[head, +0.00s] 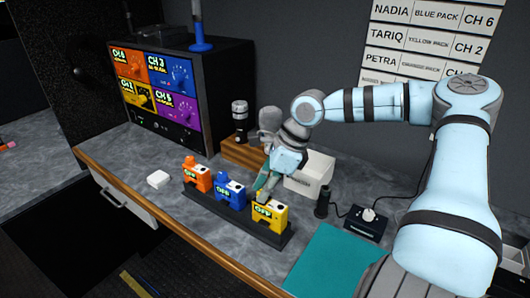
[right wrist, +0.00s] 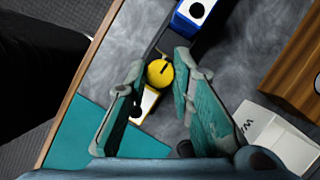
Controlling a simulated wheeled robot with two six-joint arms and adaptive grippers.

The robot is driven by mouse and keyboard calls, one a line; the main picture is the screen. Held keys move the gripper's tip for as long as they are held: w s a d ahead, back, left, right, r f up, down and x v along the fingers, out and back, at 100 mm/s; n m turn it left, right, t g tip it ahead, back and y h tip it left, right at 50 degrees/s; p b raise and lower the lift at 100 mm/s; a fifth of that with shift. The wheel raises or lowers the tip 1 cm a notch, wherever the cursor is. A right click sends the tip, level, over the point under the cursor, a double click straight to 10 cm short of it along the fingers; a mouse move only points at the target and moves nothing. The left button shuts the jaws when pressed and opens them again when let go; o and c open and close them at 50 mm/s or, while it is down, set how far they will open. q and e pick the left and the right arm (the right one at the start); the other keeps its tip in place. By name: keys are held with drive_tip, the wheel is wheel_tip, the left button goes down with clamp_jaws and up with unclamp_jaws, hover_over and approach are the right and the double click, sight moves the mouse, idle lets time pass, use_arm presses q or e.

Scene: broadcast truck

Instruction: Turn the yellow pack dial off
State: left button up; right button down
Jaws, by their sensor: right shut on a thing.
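The yellow pack (head: 270,216) stands upright at the right end of a dark rack on the counter, and its small screen seems to read OFF. My right gripper (head: 262,192) reaches down over the pack from behind. In the right wrist view the round yellow dial (right wrist: 160,73), with a dark pointer line, sits between the fingertips of my right gripper (right wrist: 160,67), which is shut on it. The fingers partly hide the pack top in the head view. My left gripper is not in view.
A blue pack (head: 230,189) and an orange pack (head: 197,174) stand in the same rack (head: 240,228), left of the yellow one. A white box (head: 310,176), a black joystick-like device (head: 367,222) and a teal mat (head: 330,262) lie nearby. A monitor (head: 165,115) stands at the back left.

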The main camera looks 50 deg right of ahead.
drive_tip(key=c, duration=1.4)
unclamp_jaws()
drive_tip(key=shift+r, duration=0.1)
drive_tip(key=v, duration=1.1)
drive_tip(key=shift+s+r, duration=0.15)
drive_tip(key=shift+r, duration=0.2)
